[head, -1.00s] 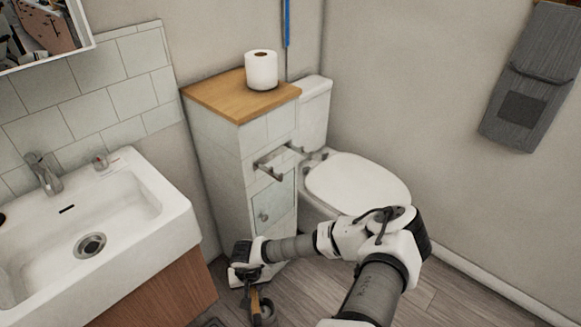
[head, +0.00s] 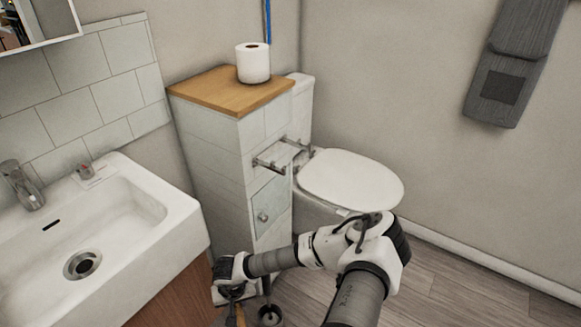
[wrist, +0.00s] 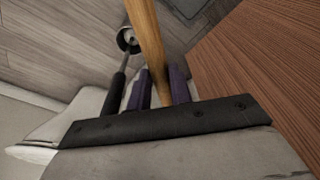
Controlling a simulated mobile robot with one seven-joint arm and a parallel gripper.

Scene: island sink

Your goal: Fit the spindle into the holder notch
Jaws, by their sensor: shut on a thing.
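The spindle, a tan wooden rod (wrist: 147,40), is between the purple fingers of my gripper (wrist: 160,88) in the wrist view. My gripper is shut on it. In the head view my gripper (head: 230,290) is low by the cabinet's foot, with the rod (head: 240,316) pointing down and cut off by the lower edge. The holder (head: 270,164) is a metal bracket with two arms on the white cabinet's side, above and right of my gripper. Its notch is too small to make out.
A toilet brush pot (head: 270,316) stands on the floor close to my gripper; its dark handle (wrist: 117,85) shows in the wrist view. The sink (head: 150,215) is to the left, the toilet (head: 350,180) to the right. A paper roll (head: 253,63) stands on the cabinet top (head: 215,92).

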